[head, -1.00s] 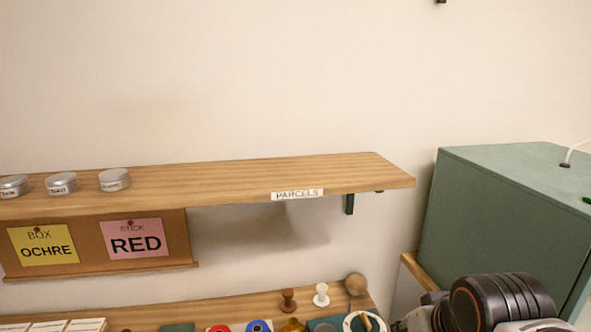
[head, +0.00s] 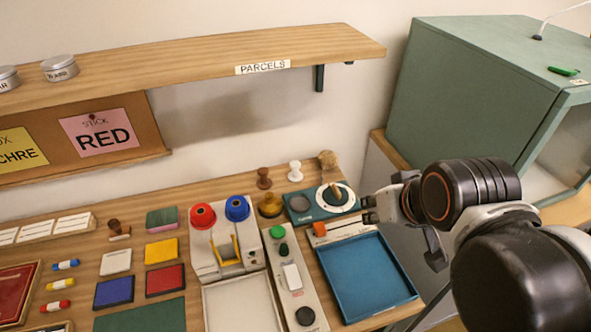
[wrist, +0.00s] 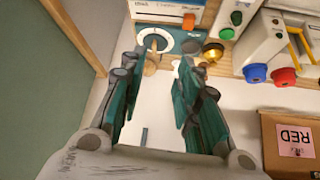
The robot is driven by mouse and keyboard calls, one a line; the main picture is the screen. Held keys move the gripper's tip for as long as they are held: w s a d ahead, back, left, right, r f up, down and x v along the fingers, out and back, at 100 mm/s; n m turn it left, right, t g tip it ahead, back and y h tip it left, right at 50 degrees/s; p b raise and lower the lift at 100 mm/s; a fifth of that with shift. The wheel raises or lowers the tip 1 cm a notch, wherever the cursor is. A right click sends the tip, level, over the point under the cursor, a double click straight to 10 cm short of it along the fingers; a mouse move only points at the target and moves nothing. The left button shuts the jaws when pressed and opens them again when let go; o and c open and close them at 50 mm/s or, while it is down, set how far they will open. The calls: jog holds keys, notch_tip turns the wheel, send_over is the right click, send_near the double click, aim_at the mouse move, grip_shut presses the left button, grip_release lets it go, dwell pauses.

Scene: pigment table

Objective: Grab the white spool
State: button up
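The white spool (head: 295,171) stands upright at the back of the table against the wall in the head view. It is between a brown spool-like piece (head: 264,178) and a tan round ball (head: 327,160).
A teal device with a white ring dial (head: 349,203) and a brass piece (head: 270,206) stand in front of the spool. The parcels shelf (head: 200,53) overhangs the back. A green cabinet (head: 455,100) stands at right. A blue tray (head: 367,279) lies front right.

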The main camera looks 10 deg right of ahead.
jog(key=shift+o, duration=0.6)
jog(key=o, duration=0.4)
jog(key=shift+o, duration=0.4)
jog(key=shift+w+a+r, duration=0.1)
jog(key=shift+w, duration=0.25)
jog(key=w+a+f+n+g+y+p, duration=0.1)
jog(key=w+a+n+y, duration=0.15)
jog(key=w, duration=0.65)
jog(key=w+a+f+n+y+p, duration=0.1)
jog(key=w+n+y, duration=0.2)
jog(key=w, duration=0.7)
jog(key=w+f+n+y, duration=0.3)
jog(key=w+f, duration=0.4)
jog(key=w, duration=0.2)
jog(key=n+t+y, duration=0.1)
jog(key=n+y, duration=0.1)
jog(key=n, duration=0.1)
send_near(297, 164)
jog(key=b+x, duration=0.4)
jog(key=x, duration=0.6)
jog(key=shift+a+f, duration=0.1)
jog(key=shift+a, duration=0.15)
